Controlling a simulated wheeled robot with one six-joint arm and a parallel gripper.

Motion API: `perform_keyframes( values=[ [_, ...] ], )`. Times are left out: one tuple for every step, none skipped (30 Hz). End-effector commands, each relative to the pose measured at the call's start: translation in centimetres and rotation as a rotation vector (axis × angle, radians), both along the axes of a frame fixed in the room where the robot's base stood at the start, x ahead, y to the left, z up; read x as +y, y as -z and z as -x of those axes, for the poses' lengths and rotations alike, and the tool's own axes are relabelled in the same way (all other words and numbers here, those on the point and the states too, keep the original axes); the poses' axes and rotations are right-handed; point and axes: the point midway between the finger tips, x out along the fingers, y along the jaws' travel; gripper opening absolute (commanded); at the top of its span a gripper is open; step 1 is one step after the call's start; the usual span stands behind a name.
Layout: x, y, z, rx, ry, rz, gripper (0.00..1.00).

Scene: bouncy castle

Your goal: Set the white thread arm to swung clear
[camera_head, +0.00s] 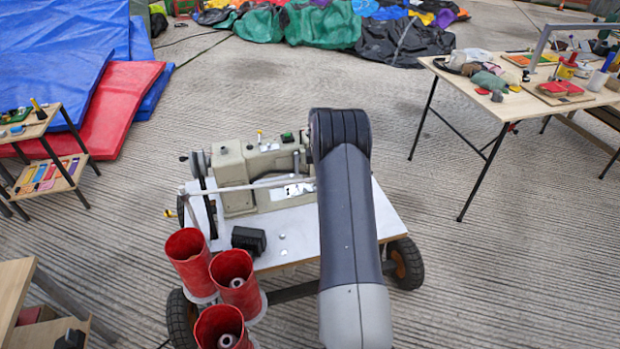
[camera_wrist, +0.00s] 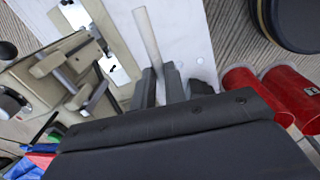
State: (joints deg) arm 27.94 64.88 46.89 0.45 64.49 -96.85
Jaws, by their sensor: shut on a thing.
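The white thread arm (camera_head: 245,186) is a pale rod lying across the front of the beige sewing machine (camera_head: 236,168). Its left end is by a post at the machine's left side, and its right part passes behind my arm. In the wrist view the thread arm (camera_wrist: 146,36) runs down between the two fingers of my gripper (camera_wrist: 161,82), which is shut on it. In the head view my own arm hides the gripper. The sewing machine (camera_wrist: 58,76) is at the left of the wrist view.
The machine stands on a wheeled cart with a white top (camera_head: 285,238). A small black box (camera_head: 248,239) sits on it. A cluttered table (camera_head: 487,105) is at right. Concrete floor between is clear.

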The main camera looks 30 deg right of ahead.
Motion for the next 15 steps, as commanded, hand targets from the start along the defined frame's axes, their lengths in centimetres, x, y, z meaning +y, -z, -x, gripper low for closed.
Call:
perform_keyframes(
  values=[
    [-0.28, 0.03, -0.05, 0.0, -0.003, -0.001, 0.0],
    [-0.39, 0.03, -0.07, 0.001, -0.005, -0.001, 0.0],
    [-0.51, 0.02, -0.09, 0.001, -0.007, -0.001, 0.0],
    [-0.58, 0.01, -0.11, 0.001, -0.008, -0.001, 0.0],
    [-0.63, 0.01, -0.12, 0.001, -0.009, -0.001, 0.0],
    [-0.66, 0.01, -0.13, 0.0, -0.01, -0.002, 0.0],
    [-0.68, 0.01, -0.13, 0.0, -0.01, -0.002, 0.0],
    [-0.69, 0.01, -0.14, 0.0, -0.011, -0.002, 0.0],
    [-0.69, 0.01, -0.14, 0.0, -0.011, -0.002, 0.0],
    [-0.68, 0.01, -0.15, 0.0, -0.011, -0.002, 0.0],
    [-0.67, 0.01, -0.15, 0.0, -0.011, -0.002, 0.0],
    [-0.66, 0.01, -0.15, 0.0, -0.011, -0.002, 0.0],
    [-0.65, 0.01, -0.16, 0.0, -0.01, -0.002, 0.0],
    [-0.65, 0.01, -0.16, 0.0, -0.01, -0.002, 0.0],
    [-0.64, 0.02, -0.15, 0.0, -0.01, -0.002, 0.0]
  ],
)
